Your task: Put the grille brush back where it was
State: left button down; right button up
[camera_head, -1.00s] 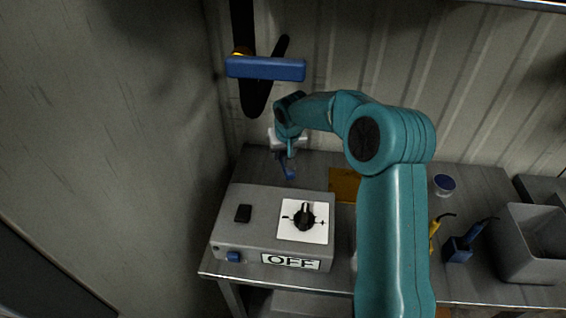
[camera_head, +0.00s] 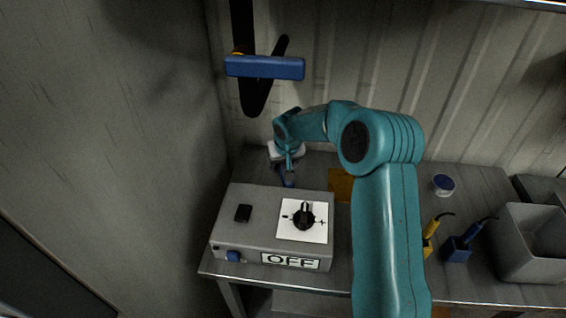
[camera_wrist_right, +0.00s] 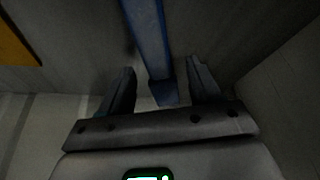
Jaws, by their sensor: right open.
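A narrow blue handle (camera_wrist_right: 158,45), likely the grille brush, runs between the two fingers of my right gripper (camera_wrist_right: 160,92) in the right wrist view. The fingers stand open, with a gap on each side of it. In the head view my right gripper (camera_head: 289,169) points down behind the grey control box, over a small blue part (camera_head: 287,180) on the bench. Most of that blue thing is hidden by the gripper and the box, and its bristles do not show. My left gripper is not in view.
The grey control box (camera_head: 228,216), with a black knob and an OFF label, stands in front of the gripper. A blue bar (camera_head: 265,68) is on the wall above, before black shapes. A grey bin (camera_head: 525,255) and blue-and-yellow tools stand to the right.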

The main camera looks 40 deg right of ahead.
jog(key=v, duration=1.2)
jog(key=shift+w, duration=0.15)
